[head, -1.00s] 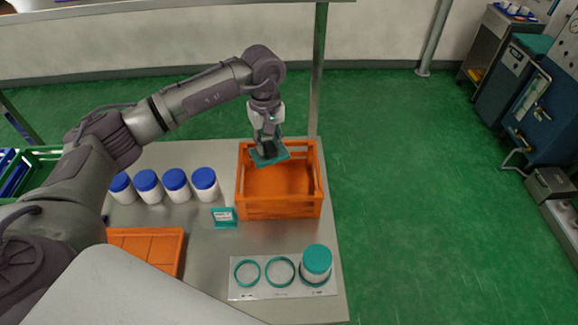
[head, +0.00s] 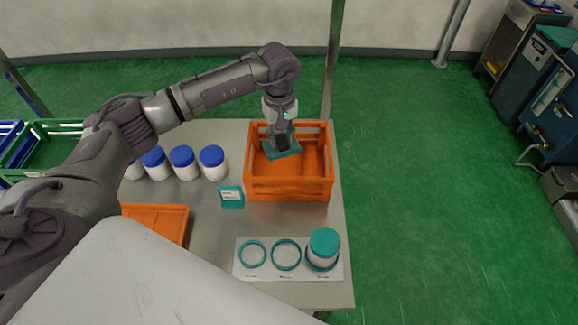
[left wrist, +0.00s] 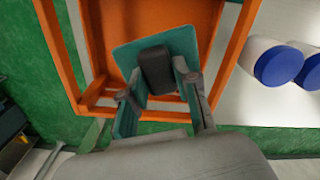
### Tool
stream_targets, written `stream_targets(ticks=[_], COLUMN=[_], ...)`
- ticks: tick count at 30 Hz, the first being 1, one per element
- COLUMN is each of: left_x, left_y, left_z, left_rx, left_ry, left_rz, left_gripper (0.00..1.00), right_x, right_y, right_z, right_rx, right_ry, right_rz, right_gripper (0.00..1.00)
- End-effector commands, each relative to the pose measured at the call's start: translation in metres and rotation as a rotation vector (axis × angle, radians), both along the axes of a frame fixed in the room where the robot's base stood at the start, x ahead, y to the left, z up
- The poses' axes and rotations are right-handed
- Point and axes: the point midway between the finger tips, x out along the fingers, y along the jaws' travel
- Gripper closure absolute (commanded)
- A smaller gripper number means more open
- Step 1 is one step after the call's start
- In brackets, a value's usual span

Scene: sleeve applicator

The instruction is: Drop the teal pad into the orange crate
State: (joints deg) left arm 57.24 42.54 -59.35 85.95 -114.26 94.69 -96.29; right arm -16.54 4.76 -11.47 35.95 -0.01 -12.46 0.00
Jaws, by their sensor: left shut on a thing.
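The orange crate (head: 290,190) stands on the table's far right part, with slatted sides. The teal pad (head: 284,152) is a flat square with a dark block on top that serves as its grip. My left gripper (head: 281,138) is shut on the dark block and holds the pad inside the crate's outline, near its back left part. In the left wrist view the pad (left wrist: 183,47) shows under the dark block, between the fingers (left wrist: 158,85), with the crate's rim (left wrist: 65,60) around it. The gap from pad to crate floor cannot be told. My right gripper is not in view.
Several white jars with blue lids (head: 212,163) stand left of the crate. A small teal sign (head: 231,197) stands at its front left. A mat (head: 258,272) with teal rings bears a teal-lidded jar (head: 324,245). An orange tray (head: 160,220) lies at left.

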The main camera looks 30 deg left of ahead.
Motion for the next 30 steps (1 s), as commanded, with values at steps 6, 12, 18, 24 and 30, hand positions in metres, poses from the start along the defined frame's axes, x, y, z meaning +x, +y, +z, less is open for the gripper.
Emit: stream_targets(ticks=[6,12,18,24,30], left_x=[0.0,0.0,0.001,0.001,0.001], left_y=[0.0,0.0,0.0,0.001,0.0], left_z=[0.001,0.001,0.006,0.039,0.083], left_rx=[0.0,0.0,0.0,0.0,0.0], left_ry=[0.0,0.0,-0.003,-0.006,-0.005], left_rz=[0.0,0.0,0.0,0.0,-0.001], left_gripper=[0.43,0.41,0.41,0.41,0.41], right_x=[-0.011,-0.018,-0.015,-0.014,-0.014], right_y=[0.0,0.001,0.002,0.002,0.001], right_z=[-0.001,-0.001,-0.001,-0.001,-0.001], right_rx=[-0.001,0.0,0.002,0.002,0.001], right_ry=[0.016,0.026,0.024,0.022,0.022], right_rz=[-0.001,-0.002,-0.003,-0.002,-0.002], right_gripper=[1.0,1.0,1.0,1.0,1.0])
